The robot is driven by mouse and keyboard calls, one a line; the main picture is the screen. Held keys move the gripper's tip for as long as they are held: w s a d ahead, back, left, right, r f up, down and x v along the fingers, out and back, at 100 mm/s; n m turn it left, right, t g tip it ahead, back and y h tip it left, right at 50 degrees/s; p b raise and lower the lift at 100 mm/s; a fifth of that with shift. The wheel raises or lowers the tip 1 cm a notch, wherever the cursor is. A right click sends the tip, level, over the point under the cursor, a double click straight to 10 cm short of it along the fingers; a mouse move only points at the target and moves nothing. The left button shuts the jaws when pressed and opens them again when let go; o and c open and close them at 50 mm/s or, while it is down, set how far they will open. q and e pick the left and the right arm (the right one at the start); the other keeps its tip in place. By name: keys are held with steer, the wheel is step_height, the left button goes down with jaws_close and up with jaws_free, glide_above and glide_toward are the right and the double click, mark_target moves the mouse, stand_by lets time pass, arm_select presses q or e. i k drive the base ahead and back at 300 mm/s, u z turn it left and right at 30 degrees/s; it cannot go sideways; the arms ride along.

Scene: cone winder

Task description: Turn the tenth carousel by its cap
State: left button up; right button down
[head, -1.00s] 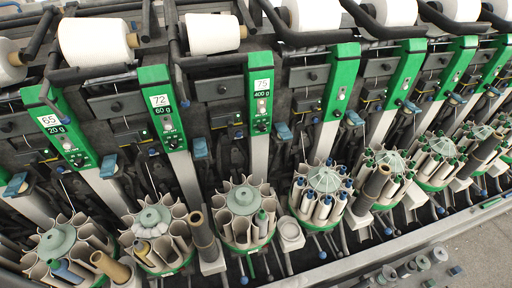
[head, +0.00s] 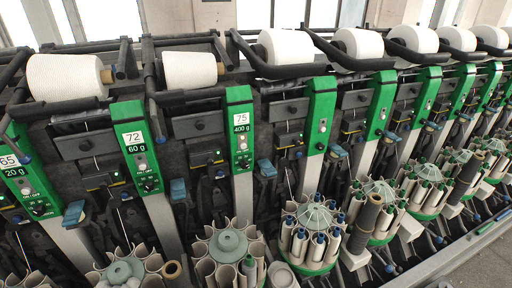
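Several round carousels with pale green domed caps stand in a row along the winder's front. One with mostly empty pale sleeves has its cap (head: 228,243) near the bottom middle. To its right, a fuller carousel (head: 316,222) holds tubes with blue tips around its cap (head: 314,214). Another cap (head: 379,190) is further right, and more carousels recede toward the right edge. No number on the carousels shows which one is the tenth. Neither of my grippers is in view.
Green posts stand behind the carousels, with labels 65, 72 and 75 (head: 241,119) on the left ones. White yarn cones (head: 289,48) sit on top behind dark bars. A dark tube (head: 364,220) stands beside the fuller carousel.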

mark_target(219, 258)
steer(key=z, duration=1.05)
steer(key=k, duration=1.3)
steer(key=u, duration=0.3)
steer(key=i, duration=0.5)
steer(key=u, duration=0.05)
